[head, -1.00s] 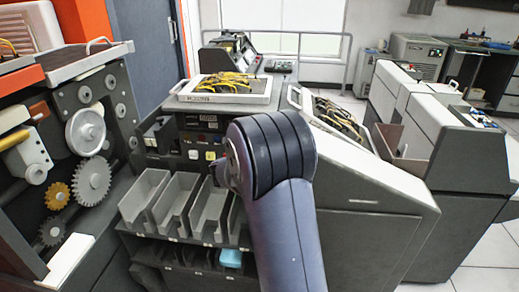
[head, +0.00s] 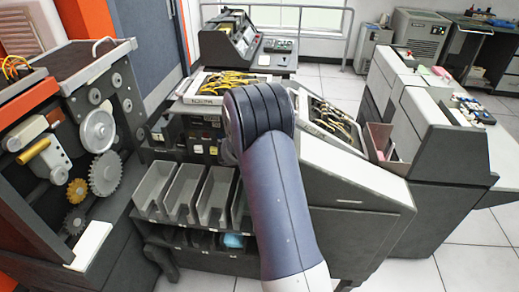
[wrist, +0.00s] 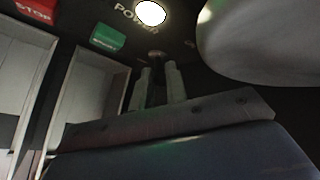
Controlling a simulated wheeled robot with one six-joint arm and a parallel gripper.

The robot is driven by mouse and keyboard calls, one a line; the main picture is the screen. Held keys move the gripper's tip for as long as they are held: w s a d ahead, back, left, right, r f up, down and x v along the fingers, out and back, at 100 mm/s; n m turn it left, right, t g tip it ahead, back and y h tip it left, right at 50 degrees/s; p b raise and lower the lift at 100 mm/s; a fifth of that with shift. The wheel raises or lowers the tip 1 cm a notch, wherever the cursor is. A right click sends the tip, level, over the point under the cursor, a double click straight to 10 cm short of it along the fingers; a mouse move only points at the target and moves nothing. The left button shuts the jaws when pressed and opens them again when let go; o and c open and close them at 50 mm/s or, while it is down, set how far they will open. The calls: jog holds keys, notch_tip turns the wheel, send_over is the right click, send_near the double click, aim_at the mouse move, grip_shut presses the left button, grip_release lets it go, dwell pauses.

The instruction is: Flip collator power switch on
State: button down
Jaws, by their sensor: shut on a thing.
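In the wrist view, my gripper (wrist: 159,76) reaches up to the collator's dark panel, its two grey fingers close together. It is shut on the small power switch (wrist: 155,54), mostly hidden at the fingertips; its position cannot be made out. Above it is the POWER label (wrist: 130,18) with a bright white round lamp (wrist: 150,13). A green START button (wrist: 108,39) and a red STOP button (wrist: 34,9) lie to the left. In the head view, the collator (head: 345,185) stands ahead with its front panel (head: 198,132); my arm hides the gripper and switch.
Grey card bins (head: 182,193) stand below the panel, left of my arm. A machine with exposed gears (head: 105,174) is at the left. Another grey machine (head: 447,150) stands at the right. Open tiled floor (head: 470,255) shows at the lower right.

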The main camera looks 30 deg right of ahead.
dwell(0.5)
jog(key=c, duration=1.5)
grip_release()
jog(key=v, duration=1)
jog(key=shift+s+a+r, duration=0.15)
jog(key=shift+s+r, duration=0.05)
jog(key=shift+r, duration=0.15)
jog(key=shift+f, duration=0.1)
jog(key=x, duration=1)
jog(key=shift+w+f, duration=0.2)
jog(key=shift+f, duration=0.05)
